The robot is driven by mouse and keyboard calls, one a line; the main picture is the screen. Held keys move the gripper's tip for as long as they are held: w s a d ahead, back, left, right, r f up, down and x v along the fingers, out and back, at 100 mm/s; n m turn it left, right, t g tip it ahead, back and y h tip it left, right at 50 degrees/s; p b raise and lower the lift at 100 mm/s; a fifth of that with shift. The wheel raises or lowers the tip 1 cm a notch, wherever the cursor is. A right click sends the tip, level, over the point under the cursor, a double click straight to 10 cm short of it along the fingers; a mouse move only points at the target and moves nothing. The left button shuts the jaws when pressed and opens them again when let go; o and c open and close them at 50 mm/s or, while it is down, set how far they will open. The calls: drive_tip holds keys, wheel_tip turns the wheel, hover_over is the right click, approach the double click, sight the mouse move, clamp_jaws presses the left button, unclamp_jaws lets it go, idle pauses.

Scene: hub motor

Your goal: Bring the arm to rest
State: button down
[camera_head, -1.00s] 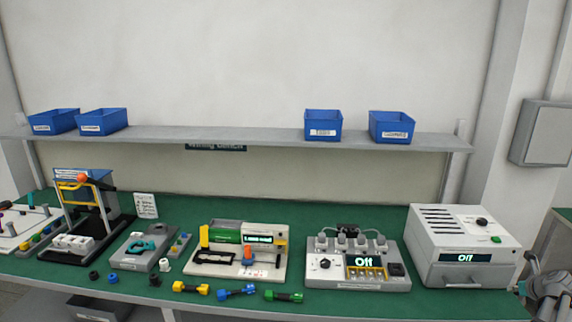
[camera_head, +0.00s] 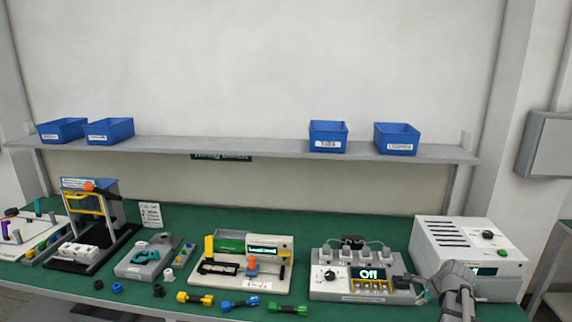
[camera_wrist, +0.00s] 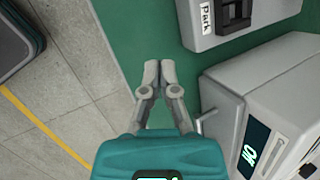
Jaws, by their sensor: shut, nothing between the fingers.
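My gripper (camera_wrist: 160,72) is shut and empty in the wrist view.
The green bench (camera_head: 190,220) carries a yellow-framed press (camera_head: 88,205), a tester with a green part (camera_head: 235,243) and yellow, blue and green connectors along the front. Blue bins (camera_head: 328,138) stand on the shelf (camera_head: 260,150). Tiled floor (camera_wrist: 60,75) lies beyond the bench edge.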

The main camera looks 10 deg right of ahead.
drive_tip(key=s+a+n+g+p, duration=0.1)
drive_tip(key=s+a+n, duration=0.3)
drive_tip(key=a+n, duration=0.7)
drive_tip(key=s+a+n+g+h, duration=0.1)
drive_tip(key=s+a+n+g, duration=0.3)
drive_tip(key=a+n, duration=0.7)
drive_tip(key=shift+s+a+p, duration=0.35)
drive_tip(key=shift+s+a, duration=0.05)
drive_tip(key=shift+a, duration=4.8)
drive_tip(key=shift+f, duration=0.1)
